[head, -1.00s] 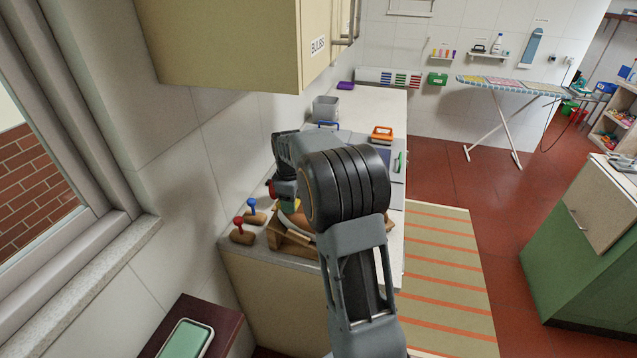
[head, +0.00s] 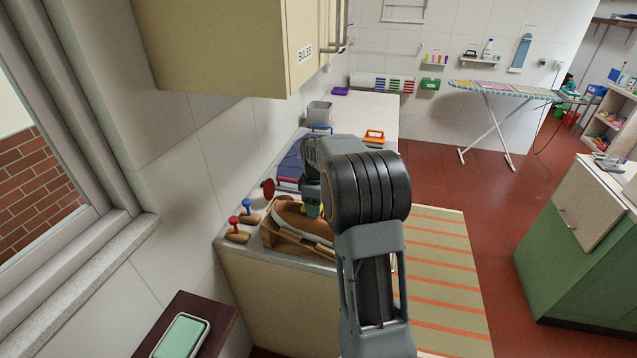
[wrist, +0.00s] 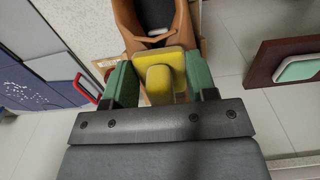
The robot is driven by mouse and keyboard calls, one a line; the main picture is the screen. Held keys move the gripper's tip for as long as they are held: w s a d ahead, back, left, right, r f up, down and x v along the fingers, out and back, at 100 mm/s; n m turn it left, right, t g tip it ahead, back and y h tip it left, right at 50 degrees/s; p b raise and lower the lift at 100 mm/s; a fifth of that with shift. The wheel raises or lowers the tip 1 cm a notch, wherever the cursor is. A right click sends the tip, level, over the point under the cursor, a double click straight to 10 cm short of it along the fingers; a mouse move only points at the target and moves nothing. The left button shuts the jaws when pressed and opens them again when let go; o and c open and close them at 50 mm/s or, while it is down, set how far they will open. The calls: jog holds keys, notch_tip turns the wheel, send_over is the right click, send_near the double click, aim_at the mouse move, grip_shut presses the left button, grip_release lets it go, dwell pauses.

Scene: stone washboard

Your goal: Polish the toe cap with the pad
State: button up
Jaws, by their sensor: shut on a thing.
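A brown leather shoe (head: 288,214) lies in a wooden cradle (head: 287,241) at the counter's near end, partly hidden by my arm. In the wrist view the shoe (wrist: 128,18) shows its dark opening just beyond my jaws; the toe cap cannot be made out there. My gripper (wrist: 155,82) has green fingers shut on the raised grip of the yellow pad (wrist: 178,58). Whether the pad touches the leather cannot be told.
A grey bin (head: 319,113) and an orange-handled item (head: 374,137) are farther back. The wall cabinet (head: 230,45) overhangs the counter. A striped rug (head: 440,270) lies at right.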

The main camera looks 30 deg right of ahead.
jog(key=r, duration=0.1)
jog(key=r+p, duration=0.1)
jog(key=r, duration=0.1)
jog(key=shift+w+a+r+p, duration=0.25)
jog(key=shift+a+r+p, duration=0.05)
jog(key=shift+r+p, duration=0.1)
jog(key=shift+d+r+p, duration=0.1)
jog(key=shift+r+p, duration=0.75)
jog(key=shift+r, duration=1.05)
